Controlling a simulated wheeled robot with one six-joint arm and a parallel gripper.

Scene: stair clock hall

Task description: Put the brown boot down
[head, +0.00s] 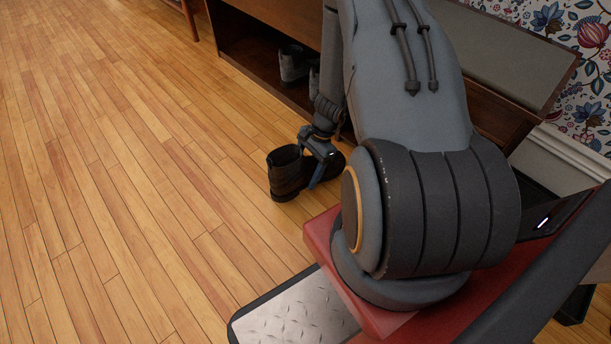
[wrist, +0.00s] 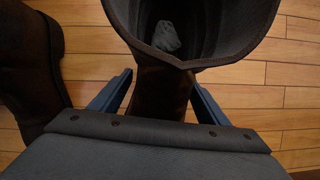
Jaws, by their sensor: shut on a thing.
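The brown boot (head: 285,174) is dark and upright, its open shaft facing up, low over the wood floor in the head view. I cannot tell whether its sole touches the boards. My gripper (head: 319,171) is shut on it from the right; one blue finger shows against the boot. In the wrist view the boot (wrist: 162,92) is between my two blue fingers (wrist: 160,95), with its wide shaft opening at the top. The hand hides its lower part there.
Another dark brown boot (wrist: 28,65) shows at the left of the wrist view. The plank floor (head: 130,180) to the left is clear.

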